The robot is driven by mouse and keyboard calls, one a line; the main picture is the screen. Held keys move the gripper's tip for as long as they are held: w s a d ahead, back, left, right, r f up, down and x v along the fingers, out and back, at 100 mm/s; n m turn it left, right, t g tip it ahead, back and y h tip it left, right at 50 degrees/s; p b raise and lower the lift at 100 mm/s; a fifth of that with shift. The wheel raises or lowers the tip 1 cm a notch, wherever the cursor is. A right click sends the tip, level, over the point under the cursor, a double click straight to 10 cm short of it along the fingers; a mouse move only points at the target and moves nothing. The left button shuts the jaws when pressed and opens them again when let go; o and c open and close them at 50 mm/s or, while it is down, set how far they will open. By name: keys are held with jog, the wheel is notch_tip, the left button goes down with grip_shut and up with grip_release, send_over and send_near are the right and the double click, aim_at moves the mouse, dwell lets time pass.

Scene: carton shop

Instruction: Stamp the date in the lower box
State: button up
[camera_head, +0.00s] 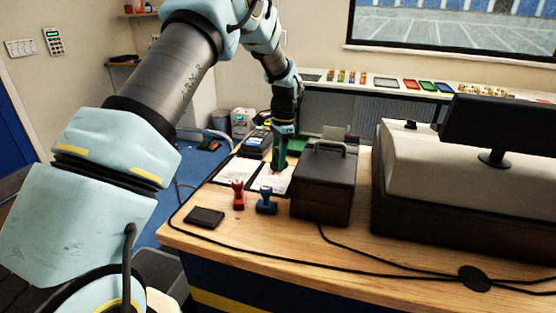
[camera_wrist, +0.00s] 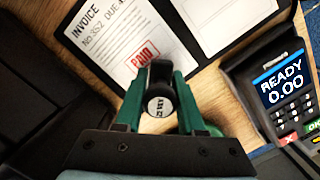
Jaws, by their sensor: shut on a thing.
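My gripper (camera_head: 279,162) points down over the right-hand clipboard on the counter. In the wrist view its green fingers (camera_wrist: 158,84) are shut on a dark stamp (camera_wrist: 159,106) with a round white cap that seems to read DATE. The invoice (camera_wrist: 112,42) lies on a dark clipboard just beyond the stamp and bears a red PAID mark (camera_wrist: 142,57) near its lower end. The stamp hides part of the sheet's lower edge, and its lower box cannot be made out. I cannot tell whether the stamp touches the paper.
A red stamp (camera_head: 238,196), a blue stamp (camera_head: 266,201) and a black pad (camera_head: 204,216) stand in front. A second clipboard sheet (camera_head: 235,172) lies left. A black cash box (camera_head: 322,182) is close on the right. A card terminal (camera_wrist: 283,95) stands beside the clipboards.

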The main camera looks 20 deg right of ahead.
aim_at(277, 148)
jog(key=shift+r+p, duration=2.35)
jog(key=shift+r, duration=1.2)
jog(key=shift+f, duration=0.1)
